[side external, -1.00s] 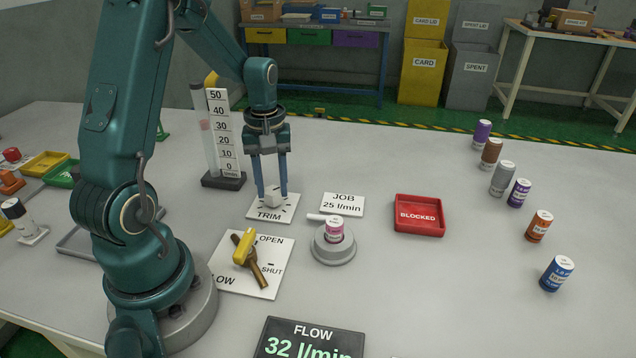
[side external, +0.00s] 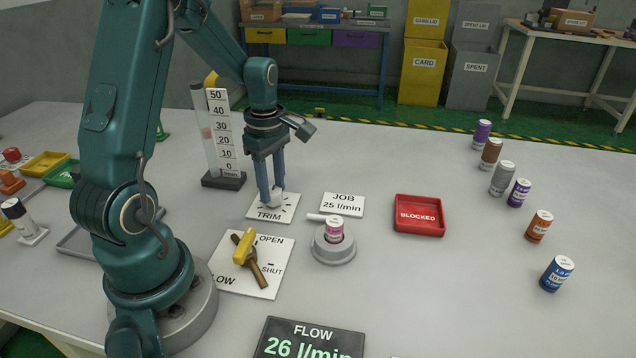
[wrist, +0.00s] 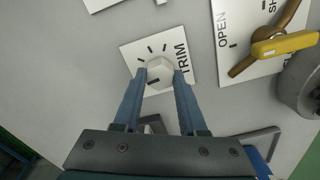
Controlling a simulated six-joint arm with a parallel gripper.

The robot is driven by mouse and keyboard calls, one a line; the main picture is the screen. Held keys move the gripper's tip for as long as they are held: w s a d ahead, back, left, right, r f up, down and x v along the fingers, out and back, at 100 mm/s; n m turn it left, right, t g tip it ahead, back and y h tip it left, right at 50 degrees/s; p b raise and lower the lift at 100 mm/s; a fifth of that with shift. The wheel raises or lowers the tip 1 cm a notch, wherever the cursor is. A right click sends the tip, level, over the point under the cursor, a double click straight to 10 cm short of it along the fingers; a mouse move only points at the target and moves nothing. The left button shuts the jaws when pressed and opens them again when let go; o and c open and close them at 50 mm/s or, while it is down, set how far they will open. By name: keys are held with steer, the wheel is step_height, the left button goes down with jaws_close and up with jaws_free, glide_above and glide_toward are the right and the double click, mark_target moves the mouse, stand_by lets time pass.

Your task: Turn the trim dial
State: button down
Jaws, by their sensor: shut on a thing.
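The trim dial (side external: 276,198) is a pale knob on a white plate marked TRIM (side external: 268,216). It also shows in the wrist view (wrist: 160,69), between my fingertips, with black tick marks around it. My gripper (side external: 271,193) points down and is shut on the dial. The FLOW display (side external: 310,342) at the front reads 26 l/min. The JOB card (side external: 343,204) reads 25 l/min. The flow tube (side external: 211,140) with its 0 to 50 scale stands behind the plate, with a reddish float inside.
A yellow-handled valve (side external: 244,248) on an OPEN/SHUT plate lies in front of the dial. A grey holder (side external: 334,247) with a pink-labelled column (side external: 335,228) stands to its right. A red BLOCKED tray (side external: 419,216) and several columns are further right. The table between them is clear.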

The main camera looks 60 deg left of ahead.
mark_target(273, 190)
steer(key=shift+n, duration=0.5)
steer(key=shift+c, duration=2.3)
jaws_free()
steer(key=shift+r, duration=0.15)
steer(key=shift+r, duration=2.45)
